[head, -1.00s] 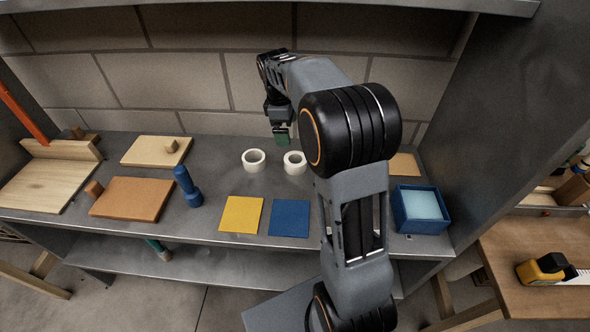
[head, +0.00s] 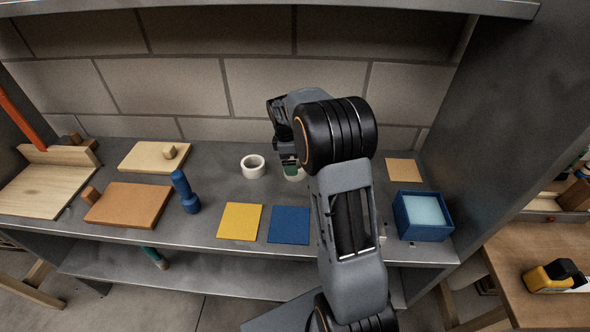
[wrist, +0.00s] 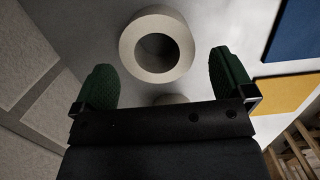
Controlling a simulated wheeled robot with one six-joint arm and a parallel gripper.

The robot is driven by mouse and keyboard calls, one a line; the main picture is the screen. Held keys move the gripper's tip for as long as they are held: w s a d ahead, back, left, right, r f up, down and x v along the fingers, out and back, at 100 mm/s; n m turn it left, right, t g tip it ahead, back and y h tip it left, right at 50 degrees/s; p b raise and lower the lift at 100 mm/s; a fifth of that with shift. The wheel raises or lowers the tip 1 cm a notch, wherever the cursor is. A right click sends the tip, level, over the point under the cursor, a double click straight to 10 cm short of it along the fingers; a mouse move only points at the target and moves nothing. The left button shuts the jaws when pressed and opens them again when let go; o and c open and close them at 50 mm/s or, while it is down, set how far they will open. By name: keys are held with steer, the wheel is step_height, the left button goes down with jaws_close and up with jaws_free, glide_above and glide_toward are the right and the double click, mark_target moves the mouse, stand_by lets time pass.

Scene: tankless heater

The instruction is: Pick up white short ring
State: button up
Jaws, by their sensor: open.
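Two white rings stand on the grey shelf top. The left white ring (head: 253,167) is in plain view. The right white ring (head: 296,174) is mostly hidden behind my gripper (head: 288,161), which is directly over or around it. In the wrist view, my gripper's green fingers (wrist: 162,70) are open, with one white ring (wrist: 157,21) seen in the gap between and beyond them. Part of another white ring (wrist: 171,99) shows behind the gripper body. I cannot tell which ring is the short one, or whether the fingers touch a ring.
A yellow square (head: 239,221) and a blue square (head: 289,224) lie in front of the rings. A blue box (head: 423,231) stands at right. A blue peg-like object (head: 185,192) and wooden boards (head: 128,205) are at left. A brick wall rises behind.

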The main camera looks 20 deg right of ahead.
steer(key=shift+s+d+f, duration=0.1)
steer(key=shift+d+f, duration=0.1)
steer(key=shift+f, duration=0.85)
steer(key=shift+d+f, duration=0.2)
steer(key=shift+f, duration=0.85)
steer(key=shift+c, duration=0.4)
steer(key=c, duration=0.9)
